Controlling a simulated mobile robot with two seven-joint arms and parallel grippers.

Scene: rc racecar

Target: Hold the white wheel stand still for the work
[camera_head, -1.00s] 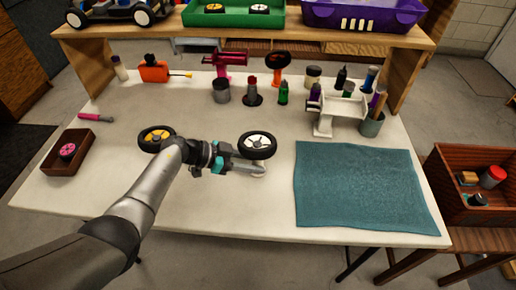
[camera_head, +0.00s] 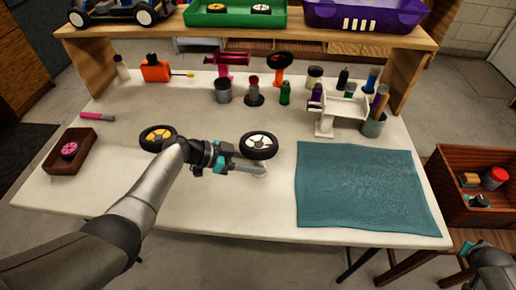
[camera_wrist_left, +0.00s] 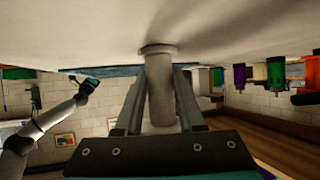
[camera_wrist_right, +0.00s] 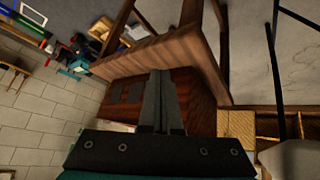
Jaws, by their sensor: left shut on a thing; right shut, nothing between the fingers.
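The white wheel stand (camera_wrist_left: 160,95) shows in the left wrist view as a pale post with a round foot on the table. In the head view its foot (camera_head: 260,171) shows below the black wheel with white spokes (camera_head: 258,146). My left gripper (camera_head: 236,166) is shut on the post, one finger on each side. Most of the post is hidden in the head view. My right gripper (camera_wrist_right: 160,85) is shut and empty, away from the stand; its arm shows at the lower right of the head view.
A teal mat (camera_head: 360,190) covers the table's right side. A wooden crate (camera_head: 450,185) stands right of the table. Bottles and tools line the table's back. The front middle is clear.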

